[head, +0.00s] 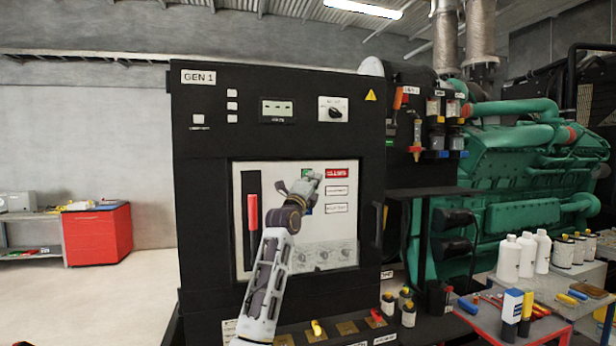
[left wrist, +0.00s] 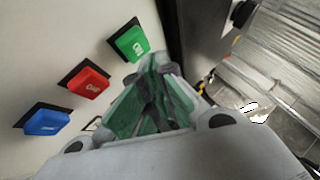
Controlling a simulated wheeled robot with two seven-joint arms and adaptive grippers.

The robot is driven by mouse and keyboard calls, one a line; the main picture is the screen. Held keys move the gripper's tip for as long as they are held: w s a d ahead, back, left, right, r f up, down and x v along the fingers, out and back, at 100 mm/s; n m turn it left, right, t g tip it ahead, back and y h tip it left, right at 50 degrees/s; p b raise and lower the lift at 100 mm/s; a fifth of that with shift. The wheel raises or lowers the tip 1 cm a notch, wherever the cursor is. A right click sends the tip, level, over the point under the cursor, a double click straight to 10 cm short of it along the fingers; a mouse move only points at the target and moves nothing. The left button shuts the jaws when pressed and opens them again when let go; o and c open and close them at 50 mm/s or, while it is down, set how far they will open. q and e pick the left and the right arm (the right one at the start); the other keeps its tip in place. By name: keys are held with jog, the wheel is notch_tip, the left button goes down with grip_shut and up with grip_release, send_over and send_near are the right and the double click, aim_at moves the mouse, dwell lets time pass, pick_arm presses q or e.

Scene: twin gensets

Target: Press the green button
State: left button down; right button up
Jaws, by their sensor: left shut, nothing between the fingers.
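The green button (left wrist: 131,43) is a square cap on a dark base on a pale panel (head: 345,225), at the upper left of the left wrist view. A red button (left wrist: 90,80) and a blue button (left wrist: 47,121) sit in line with it. My left gripper (head: 311,179) is shut and empty in front of the panel, covering most of the buttons in the head view. In the left wrist view its fingertips (left wrist: 150,68) are just below and right of the green button; I cannot tell if they touch. My right gripper is not in view.
The panel is set in the black GEN 1 cabinet (head: 215,145). A red-handled lever (head: 252,212) stands left of my gripper. A ledge with small items (head: 317,327) is below. A green engine (head: 520,165) and a cart with bottles (head: 508,258) are at the right.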

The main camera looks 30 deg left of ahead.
pick_arm(q)
jog(key=shift+s+d+b, duration=0.3)
jog(key=shift+s+d, duration=1.3)
jog(key=shift+d, duration=0.25)
